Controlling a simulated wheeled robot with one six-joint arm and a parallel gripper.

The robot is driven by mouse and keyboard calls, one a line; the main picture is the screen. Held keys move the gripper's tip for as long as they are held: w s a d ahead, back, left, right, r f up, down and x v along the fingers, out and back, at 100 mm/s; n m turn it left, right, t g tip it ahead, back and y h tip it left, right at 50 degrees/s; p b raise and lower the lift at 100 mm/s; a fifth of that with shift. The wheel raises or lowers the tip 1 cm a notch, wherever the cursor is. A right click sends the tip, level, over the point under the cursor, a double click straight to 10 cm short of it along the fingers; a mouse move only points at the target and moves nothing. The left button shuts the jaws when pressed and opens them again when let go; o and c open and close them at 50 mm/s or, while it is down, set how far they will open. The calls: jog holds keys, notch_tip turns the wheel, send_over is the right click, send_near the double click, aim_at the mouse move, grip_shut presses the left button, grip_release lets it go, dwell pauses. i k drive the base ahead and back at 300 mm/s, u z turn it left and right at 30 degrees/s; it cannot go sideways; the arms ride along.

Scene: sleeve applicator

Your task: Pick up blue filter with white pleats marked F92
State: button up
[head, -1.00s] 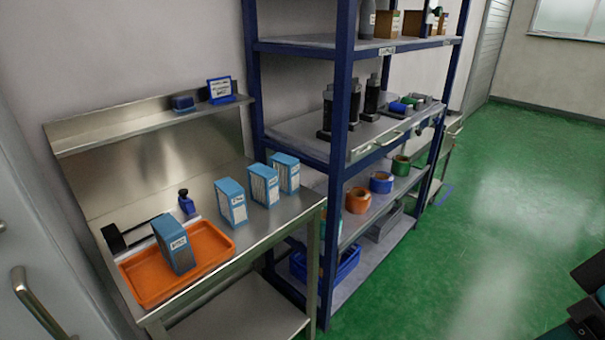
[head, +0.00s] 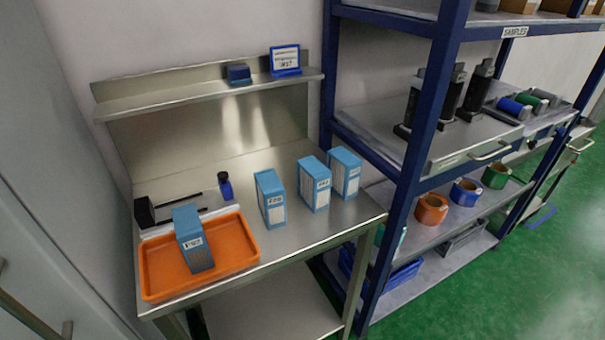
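Several blue filters with labels show in the head view. Three with white faces stand upright on the steel bench: a left one (head: 270,198), a middle one (head: 314,184) and a right one (head: 345,172). A fourth blue filter (head: 194,240), with greyer sides, stands in the orange tray (head: 155,285) at the bench's left. The printed labels are too small and blurred for me to tell surely which one reads F92. My gripper is not in view.
A small blue bottle (head: 225,186) and a black tool (head: 146,211) sit behind the tray. A raised ledge (head: 200,93) holds a blue sign (head: 285,61). A blue-framed shelf rack (head: 425,130) stands close at the bench's right. Green floor (head: 535,260) is clear at right.

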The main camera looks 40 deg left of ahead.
aim_at(314, 179)
jog(key=u, duration=0.7)
jog(key=i, duration=0.85)
jog(key=u, duration=0.75)
